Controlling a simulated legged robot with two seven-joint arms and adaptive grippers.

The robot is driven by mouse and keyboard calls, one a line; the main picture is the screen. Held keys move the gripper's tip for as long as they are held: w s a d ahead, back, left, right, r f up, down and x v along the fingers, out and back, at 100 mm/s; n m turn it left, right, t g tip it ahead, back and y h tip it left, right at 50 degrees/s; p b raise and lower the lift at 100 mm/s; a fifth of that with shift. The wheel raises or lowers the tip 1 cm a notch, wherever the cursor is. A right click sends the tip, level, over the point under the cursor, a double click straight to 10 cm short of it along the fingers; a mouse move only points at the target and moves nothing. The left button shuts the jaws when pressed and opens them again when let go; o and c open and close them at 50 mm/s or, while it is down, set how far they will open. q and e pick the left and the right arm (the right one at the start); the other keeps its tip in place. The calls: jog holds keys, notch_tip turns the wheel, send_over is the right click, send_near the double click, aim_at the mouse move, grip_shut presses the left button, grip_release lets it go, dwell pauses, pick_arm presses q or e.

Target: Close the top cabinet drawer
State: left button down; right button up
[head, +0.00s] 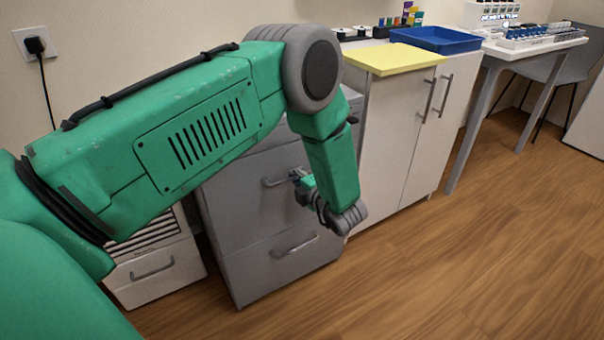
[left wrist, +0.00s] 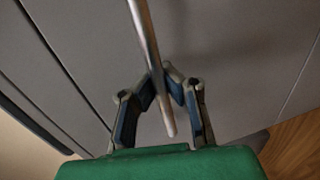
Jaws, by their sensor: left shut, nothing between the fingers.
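The grey drawer cabinet (head: 265,275) stands against the wall in the head view. Two bar handles show on its front, an upper one (head: 283,180) and a lower one (head: 296,247). My left arm hides much of the cabinet's upper part, so I cannot tell how far the top drawer stands out. My left gripper (head: 302,184) is at the upper visible handle, pointing at the cabinet front.
A white cabinet (head: 397,135) with a yellow top stands just right of the grey one. A blue tray (head: 435,40) lies beyond the yellow top. A white drawer unit (head: 155,270) stands at left. Wooden floor (head: 470,260) is clear in front and to the right.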

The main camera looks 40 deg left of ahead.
pick_arm(q)
jog(key=c, duration=1.6)
grip_release()
jog(key=v, duration=1.2)
jog(key=shift+d+f, duration=0.1)
jog(key=shift+f, duration=0.05)
